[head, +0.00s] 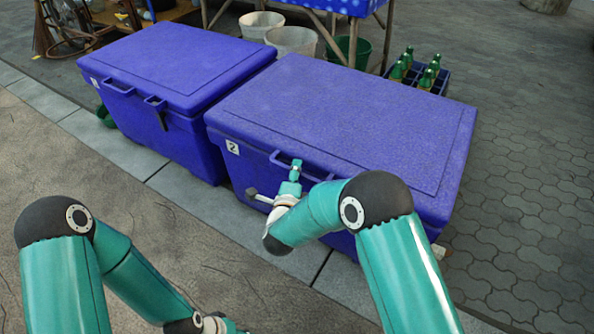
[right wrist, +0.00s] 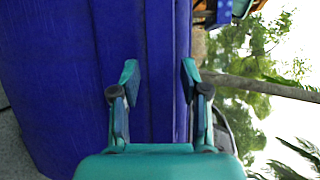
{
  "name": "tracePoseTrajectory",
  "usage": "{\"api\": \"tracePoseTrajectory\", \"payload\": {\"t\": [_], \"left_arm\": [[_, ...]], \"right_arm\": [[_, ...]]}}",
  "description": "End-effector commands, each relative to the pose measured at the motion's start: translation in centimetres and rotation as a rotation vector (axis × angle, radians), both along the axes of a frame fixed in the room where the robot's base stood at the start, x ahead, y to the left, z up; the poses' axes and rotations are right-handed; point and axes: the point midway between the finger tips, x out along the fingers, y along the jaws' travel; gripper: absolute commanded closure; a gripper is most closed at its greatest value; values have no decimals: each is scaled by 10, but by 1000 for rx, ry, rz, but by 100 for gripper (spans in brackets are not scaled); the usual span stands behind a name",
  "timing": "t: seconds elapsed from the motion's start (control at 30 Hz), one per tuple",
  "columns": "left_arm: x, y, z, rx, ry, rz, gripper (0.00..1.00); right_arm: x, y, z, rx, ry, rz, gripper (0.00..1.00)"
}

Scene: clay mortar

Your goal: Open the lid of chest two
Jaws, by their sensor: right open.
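Chest two (head: 240,172) is a blue box with a "2" label (head: 232,147) on its front. Its lid (head: 350,118) lies flat and closed. A handle bar (head: 325,178) runs along the lid's front edge. My right gripper (head: 293,168) is at the chest's front, by the handle. In the right wrist view its two fingers (right wrist: 160,75) are apart, with the blue front and lid edge seen between and beyond them. I cannot tell whether they touch it. My left arm is low at the left; its fingers are outside the picture.
A second closed blue chest (head: 180,65) stands close on the left. Behind are pale buckets (head: 292,40), a green bucket (head: 348,50) and a crate of green bottles (head: 425,78). Paving (head: 530,170) to the right is clear.

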Motion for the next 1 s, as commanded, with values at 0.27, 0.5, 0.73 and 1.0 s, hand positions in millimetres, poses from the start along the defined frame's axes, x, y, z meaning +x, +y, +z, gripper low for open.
{"api": "tracePoseTrajectory", "payload": {"t": [0.27, 0.5, 0.73, 1.0], "left_arm": [[0, 0, 0, 0, 0, 0, 60], [0, 0, 0, 0, 0, 0, 60], [0, 0, 0, 0, -1, 1, 60], [0, 0, 11, 0, 0, 0, 60]], "right_arm": [[0, -6, 0, 0, 0, -9, 70], [-1, -6, 0, 0, 1, -11, 100], [-1, -11, -1, 0, 3, -11, 100], [0, -8, 12, 8, 14, -15, 100]]}}
